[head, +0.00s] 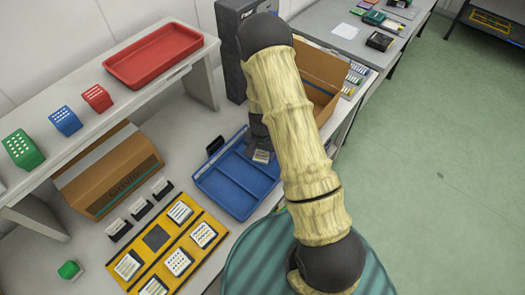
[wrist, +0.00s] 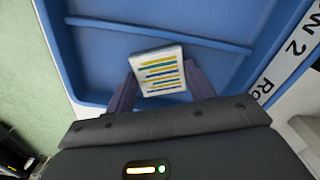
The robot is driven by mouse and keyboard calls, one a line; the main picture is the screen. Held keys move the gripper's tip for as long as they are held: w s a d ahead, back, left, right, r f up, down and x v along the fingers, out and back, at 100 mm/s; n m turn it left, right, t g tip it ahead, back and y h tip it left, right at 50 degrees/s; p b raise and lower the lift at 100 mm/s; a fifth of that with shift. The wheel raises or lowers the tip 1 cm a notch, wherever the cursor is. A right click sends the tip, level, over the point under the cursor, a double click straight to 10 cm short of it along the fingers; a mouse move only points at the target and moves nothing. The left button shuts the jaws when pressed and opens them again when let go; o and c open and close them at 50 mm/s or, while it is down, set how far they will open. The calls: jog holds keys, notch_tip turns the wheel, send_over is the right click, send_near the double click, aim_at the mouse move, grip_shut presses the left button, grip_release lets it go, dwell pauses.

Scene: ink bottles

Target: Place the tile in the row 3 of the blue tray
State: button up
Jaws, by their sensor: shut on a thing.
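The blue tray (head: 228,192) lies on the grey table in the head view, split by thin dividers into compartments. My gripper (head: 260,146) is over its far end, largely hidden by my arm. A white tile (head: 262,156) shows at the gripper there. In the wrist view, my gripper (wrist: 160,84) is shut on the tile (wrist: 158,70), which has yellow, blue and green stripes. The blue tray (wrist: 95,48) spreads behind it, with a divider beyond the tile. A "ROW 2" label shows on its right rim, with another label cut off. I cannot tell whether the tile touches the tray floor.
A yellow board (head: 187,263) with several tiles and a dark square stands in front left of the tray. A cardboard box (head: 318,72) is just beyond the tray. A raised shelf with a red tray (head: 153,57) runs along the left.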

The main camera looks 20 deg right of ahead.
aim_at(262, 155)
jog(key=shift+s+r, duration=0.1)
jog(key=o, duration=1)
jog(key=shift+o, duration=0.2)
notch_tip(262, 155, up, 12)
jog(key=b, duration=0.2)
dwell(0.3)
